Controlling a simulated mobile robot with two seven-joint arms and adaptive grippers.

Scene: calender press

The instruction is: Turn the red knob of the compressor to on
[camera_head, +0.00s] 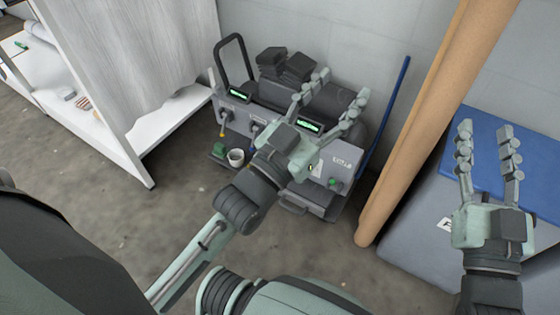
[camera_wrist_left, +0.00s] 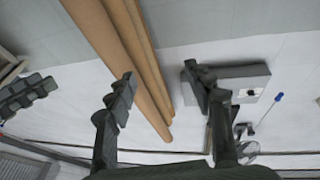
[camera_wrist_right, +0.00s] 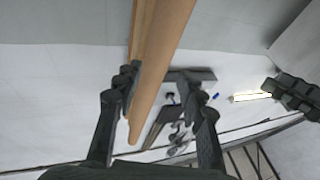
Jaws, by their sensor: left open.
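The compressor (camera_head: 262,118) is a grey machine with a black handle and small green displays, standing on the floor against the wall in the head view. No red knob can be made out in any view; my left gripper and arm cover part of the machine's front. My left gripper (camera_head: 340,86) is open and empty, in front of and above the compressor from my viewpoint; I cannot tell whether it touches it. Its spread fingers also show in the left wrist view (camera_wrist_left: 163,85). My right gripper (camera_head: 486,130) is open and empty, over the blue-topped grey box; its spread fingers show in the right wrist view (camera_wrist_right: 158,85).
A white shelf unit (camera_head: 140,160) with a grey panel stands left. A tall brown roll (camera_head: 420,130) and a blue pole (camera_head: 388,115) lean right of the compressor. The blue-topped box (camera_head: 420,215) stands at the right. Bare floor (camera_head: 110,225) lies in front of the shelf.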

